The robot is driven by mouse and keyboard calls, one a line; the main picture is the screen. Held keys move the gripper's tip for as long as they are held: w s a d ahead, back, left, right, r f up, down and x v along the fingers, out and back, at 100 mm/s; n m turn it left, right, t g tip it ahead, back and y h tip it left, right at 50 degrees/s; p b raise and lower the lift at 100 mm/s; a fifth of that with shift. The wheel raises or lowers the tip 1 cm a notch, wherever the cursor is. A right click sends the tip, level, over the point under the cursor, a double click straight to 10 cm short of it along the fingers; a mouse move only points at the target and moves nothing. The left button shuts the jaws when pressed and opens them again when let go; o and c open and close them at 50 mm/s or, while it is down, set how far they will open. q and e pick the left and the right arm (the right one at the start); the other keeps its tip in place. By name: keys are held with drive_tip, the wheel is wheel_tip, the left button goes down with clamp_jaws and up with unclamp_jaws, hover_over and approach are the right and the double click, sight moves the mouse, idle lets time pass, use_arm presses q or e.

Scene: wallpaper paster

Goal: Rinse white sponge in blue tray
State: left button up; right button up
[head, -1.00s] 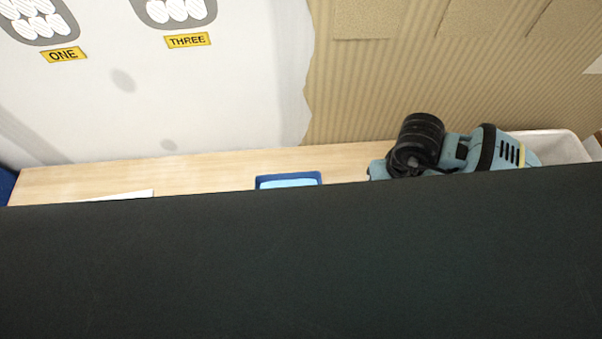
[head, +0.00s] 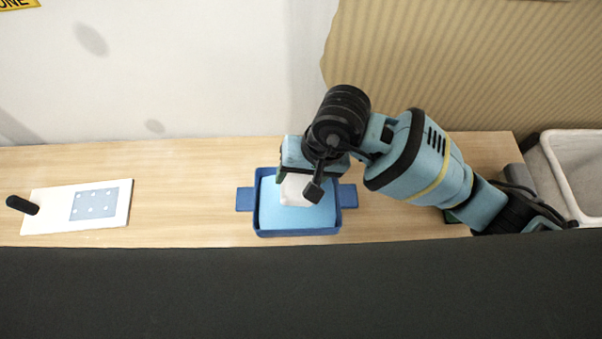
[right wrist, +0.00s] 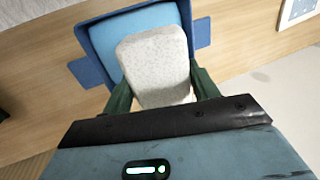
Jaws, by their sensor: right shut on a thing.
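The blue tray (head: 260,218) sits on the wooden table and holds light blue water. My right gripper (head: 298,180) is over the tray, reaching in from the right. It is shut on the white sponge (head: 296,190), which shows partly below the gripper in the head view. In the right wrist view the sponge (right wrist: 155,62) sits between the two dark green fingers, with the tray (right wrist: 97,48) behind it. I cannot tell whether the sponge touches the water. My left gripper is not in view.
A white board with a black handle (head: 100,210) lies at the left of the table (head: 190,190). A white bin (head: 555,165) stands at the far right. A wall rises behind the table. The table between board and tray is clear.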

drive_tip(key=shift+f+b, duration=0.35)
drive_tip(key=shift+f, duration=0.3)
drive_tip(key=shift+f+b, duration=0.5)
drive_tip(key=shift+f, duration=0.25)
wheel_tip(320, 180, down, 5)
drive_tip(key=b, duration=0.3)
drive_tip(key=shift+f+b, duration=0.1)
drive_tip(key=shift+b, duration=0.25)
drive_tip(key=shift+f+b, duration=0.4)
drive_tip(key=shift+f, duration=0.1)
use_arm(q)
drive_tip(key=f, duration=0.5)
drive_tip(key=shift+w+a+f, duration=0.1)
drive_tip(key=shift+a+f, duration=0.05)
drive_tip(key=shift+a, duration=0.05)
use_arm(e)
drive_tip(key=shift+f, duration=0.1)
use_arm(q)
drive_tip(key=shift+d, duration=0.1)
use_arm(e)
drive_tip(key=shift+f, duration=0.55)
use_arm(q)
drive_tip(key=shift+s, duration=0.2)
use_arm(e)
drive_tip(key=shift+f, duration=0.9)
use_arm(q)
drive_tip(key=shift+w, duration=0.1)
